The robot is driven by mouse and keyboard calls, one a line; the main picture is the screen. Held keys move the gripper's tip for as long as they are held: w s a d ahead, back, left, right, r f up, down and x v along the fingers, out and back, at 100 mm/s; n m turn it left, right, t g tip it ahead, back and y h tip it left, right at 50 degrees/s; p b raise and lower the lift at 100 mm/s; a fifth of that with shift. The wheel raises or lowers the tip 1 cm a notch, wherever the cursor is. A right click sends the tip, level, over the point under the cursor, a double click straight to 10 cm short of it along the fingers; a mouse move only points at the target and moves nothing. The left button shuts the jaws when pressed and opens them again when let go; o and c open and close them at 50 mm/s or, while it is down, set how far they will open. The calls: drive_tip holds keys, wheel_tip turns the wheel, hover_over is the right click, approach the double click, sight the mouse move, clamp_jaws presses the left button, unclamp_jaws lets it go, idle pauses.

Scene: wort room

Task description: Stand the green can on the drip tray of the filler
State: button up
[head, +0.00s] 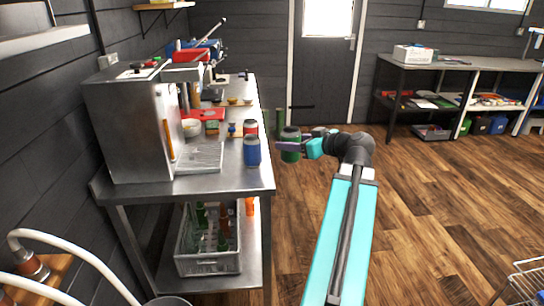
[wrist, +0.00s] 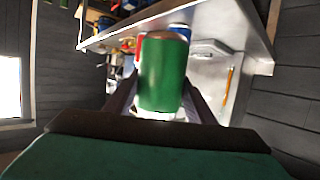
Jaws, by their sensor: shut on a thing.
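The green can (head: 290,144) is held upright in my gripper (head: 302,146), off the right edge of the steel bench and a little clear of it. In the wrist view the green can (wrist: 163,74) stands between the two fingers of my gripper (wrist: 160,100), which are shut on it. The filler (head: 135,125) is a steel box at the left of the bench. Its drip tray (head: 201,158) is a slatted plate at its front right, and nothing stands on it.
A blue can (head: 252,151) stands on the bench (head: 225,183) between the drip tray and the held can. A red can (head: 250,128), a white bowl (head: 191,127) and a red tray (head: 205,114) sit farther back. A crate of bottles (head: 208,262) is on the lower shelf.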

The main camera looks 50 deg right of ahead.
drive_tip(key=s+d+h, duration=0.1)
drive_tip(key=s+d+r+m+h, duration=0.1)
drive_tip(key=shift+s+r+m+b, duration=0.25)
drive_tip(key=shift+s+m+b, duration=0.05)
drive_tip(key=shift+w+a, duration=0.15)
